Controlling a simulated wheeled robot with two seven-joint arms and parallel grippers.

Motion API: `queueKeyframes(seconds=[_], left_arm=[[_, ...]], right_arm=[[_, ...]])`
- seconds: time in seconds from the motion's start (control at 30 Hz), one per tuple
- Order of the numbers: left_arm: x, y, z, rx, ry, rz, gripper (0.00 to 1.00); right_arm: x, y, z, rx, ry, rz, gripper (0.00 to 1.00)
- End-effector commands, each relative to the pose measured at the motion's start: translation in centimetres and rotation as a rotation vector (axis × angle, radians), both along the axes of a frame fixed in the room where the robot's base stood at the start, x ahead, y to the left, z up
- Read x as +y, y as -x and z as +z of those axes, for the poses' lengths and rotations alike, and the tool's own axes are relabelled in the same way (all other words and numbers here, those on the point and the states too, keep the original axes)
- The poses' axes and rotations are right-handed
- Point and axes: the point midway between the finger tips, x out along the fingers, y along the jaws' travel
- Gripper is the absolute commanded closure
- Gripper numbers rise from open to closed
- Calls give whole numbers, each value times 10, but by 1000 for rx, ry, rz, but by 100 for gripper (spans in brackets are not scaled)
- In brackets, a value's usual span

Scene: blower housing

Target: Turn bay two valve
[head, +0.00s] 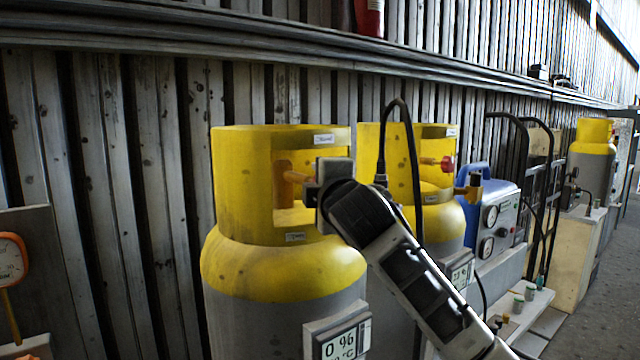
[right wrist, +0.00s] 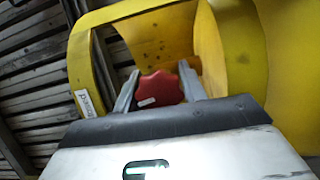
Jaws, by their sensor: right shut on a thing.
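The nearest gas cylinder (head: 285,272) is grey with a yellow top and collar. Its brass-coloured valve stem (head: 292,177) shows in the collar window, but the handle is hidden behind my right gripper (head: 318,190) in the head view. In the right wrist view, a red lobed valve knob (right wrist: 160,88) sits between the two fingers of my right gripper (right wrist: 160,94), inside the yellow collar (right wrist: 112,16). My right gripper is shut on this knob. My left gripper is not in view.
A second yellow-topped cylinder (head: 378,150) with its own red knob (head: 447,163) stands just right. Beyond it are a blue gauge unit (head: 492,215), a hand truck (head: 548,200) and another cylinder (head: 592,160). A display (head: 338,342) is on the near cylinder's front. A slatted wall stands behind.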

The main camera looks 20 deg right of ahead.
Motion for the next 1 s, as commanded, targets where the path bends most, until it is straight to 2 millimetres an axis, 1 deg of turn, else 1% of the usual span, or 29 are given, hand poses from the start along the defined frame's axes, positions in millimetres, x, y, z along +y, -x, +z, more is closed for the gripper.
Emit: queueKeyframes(seconds=[0.2, 0.4, 0.93, 0.97, 1.0], left_arm=[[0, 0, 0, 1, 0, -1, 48], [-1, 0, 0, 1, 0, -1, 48], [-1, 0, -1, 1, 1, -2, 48], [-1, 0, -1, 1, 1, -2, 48], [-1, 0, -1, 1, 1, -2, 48]], right_arm=[[0, 0, -2, 43, -111, 0, 81], [0, 0, -2, 62, -163, -1, 81], [0, 0, -3, 69, -182, -1, 81], [0, 0, -3, 69, -181, -1, 50], [0, 0, -3, 69, -181, -1, 39]])
